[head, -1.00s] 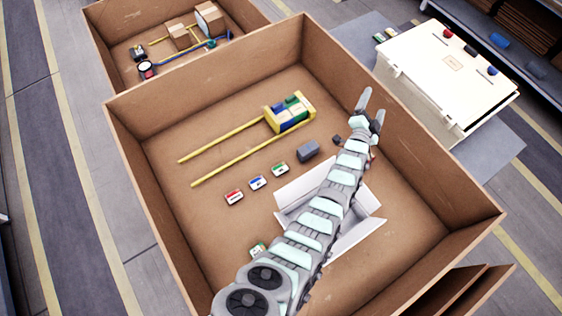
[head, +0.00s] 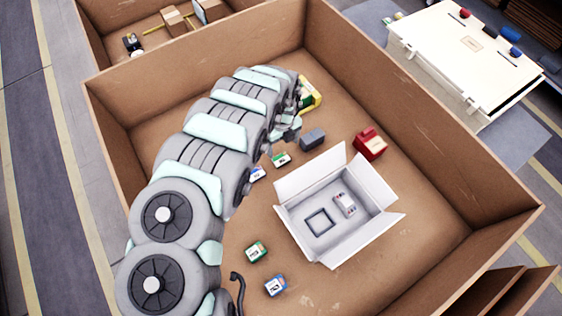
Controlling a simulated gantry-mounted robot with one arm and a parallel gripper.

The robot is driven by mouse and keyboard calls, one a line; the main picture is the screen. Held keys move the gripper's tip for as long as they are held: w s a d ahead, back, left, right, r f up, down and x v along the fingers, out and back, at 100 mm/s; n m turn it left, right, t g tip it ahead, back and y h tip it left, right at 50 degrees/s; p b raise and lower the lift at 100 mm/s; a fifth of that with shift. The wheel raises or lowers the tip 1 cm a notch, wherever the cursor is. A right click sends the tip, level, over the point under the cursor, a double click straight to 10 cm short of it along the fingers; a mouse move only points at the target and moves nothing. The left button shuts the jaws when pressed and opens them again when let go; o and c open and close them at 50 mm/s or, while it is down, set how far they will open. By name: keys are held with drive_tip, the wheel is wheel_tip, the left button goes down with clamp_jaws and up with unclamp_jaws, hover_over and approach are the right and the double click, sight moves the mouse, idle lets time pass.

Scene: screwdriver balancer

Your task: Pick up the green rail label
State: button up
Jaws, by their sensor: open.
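Two small white blocks with green faces lie on the floor of the large cardboard box. One (head: 281,159) is at mid-box, in a row of small labels, close below my gripper. The other green-faced block (head: 257,251) lies nearer the front, left of the white carton. Which of them is the rail label I cannot tell from the picture. My gripper (head: 278,144) is open, small and partly hidden behind my arm, just above the row. Nothing shows between its fingers. My arm hides most of the yellow rail rack (head: 311,96).
Blue-faced labels (head: 257,173) (head: 276,285) lie beside the green ones. An open white carton (head: 292,240) stands right, with a grey block (head: 312,138) and a red block (head: 370,143) behind it.

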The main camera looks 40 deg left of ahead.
sight(281, 159)
wheel_tip(281, 159, down, 4)
drive_tip(key=shift+d+r, duration=0.1)
drive_tip(key=shift+w+a+f+b, duration=0.15)
drive_tip(key=shift+f+b, duration=0.1)
drive_tip(key=shift+f, duration=0.65)
drive_tip(key=shift+s+a+f+b, duration=0.1)
drive_tip(key=shift+f+b, duration=0.2)
drive_tip(key=shift+f, duration=0.65)
drive_tip(key=shift+w+a+f+b, duration=0.15)
drive_tip(key=shift+f+b, duration=0.1)
drive_tip(key=shift+f, duration=0.65)
drive_tip(key=shift+s+f, duration=0.2)
drive_tip(key=shift+f, duration=0.45)
drive_tip(key=shift+r, duration=0.1)
drive_tip(key=c, duration=1.6)
